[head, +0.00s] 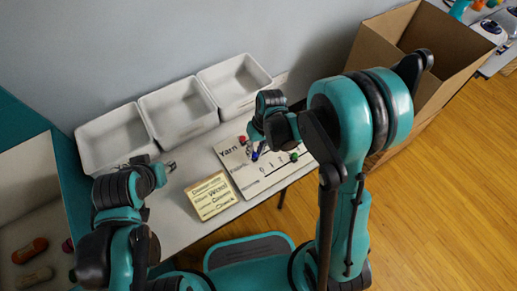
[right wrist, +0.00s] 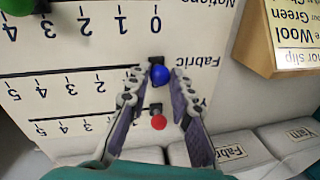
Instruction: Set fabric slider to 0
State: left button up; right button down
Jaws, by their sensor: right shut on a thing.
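The white slider board (head: 232,155) lies on the table and has Yarn, Fabric and Notions rows. The blue Fabric knob (right wrist: 160,74) is between the fingertips of my right gripper (right wrist: 154,80), which is shut on it. In the right wrist view, where the board appears upside down, the knob lines up with the 0 mark (right wrist: 155,25). It also shows in the head view (head: 255,156), partly hidden by my right gripper (head: 260,148). The red Yarn knob (right wrist: 158,122) is just beside it. My left gripper (head: 169,165) hovers left of the board, too small to read.
A green knob (head: 294,157) sits farther right on the board. A yellow sign block (head: 211,196) stands left of it. Several white bins (head: 178,113) line the wall. A cardboard box (head: 425,100) is at the right. Bare table shows left of the sign.

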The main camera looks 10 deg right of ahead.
jog(key=c, duration=1.3)
grip_release()
jog(key=shift+s+a, duration=0.1)
jog(key=shift+a, duration=0.2)
jog(key=shift+c, duration=0.2)
jog(key=shift+d+r, duration=0.1)
jog(key=shift+r, duration=0.15)
notch_tip(320, 180, up, 11)
jog(key=d, duration=0.2)
jog(key=shift+w+r, duration=0.15)
jog(key=shift+w, duration=0.05)
jog(key=shift+d, duration=0.1)
jog(key=s+d+r+m+t+h, duration=0.1)
jog(key=s+d+r+t+h, duration=0.1)
jog(key=s+d+r+t, duration=0.4)
jog(key=s+t, duration=0.1)
jog(key=s, duration=0.2)
jog(key=shift+s+d+m+t, duration=0.2)
jog(key=shift+d+m+t, duration=0.1)
jog(key=shift+m, duration=0.1)
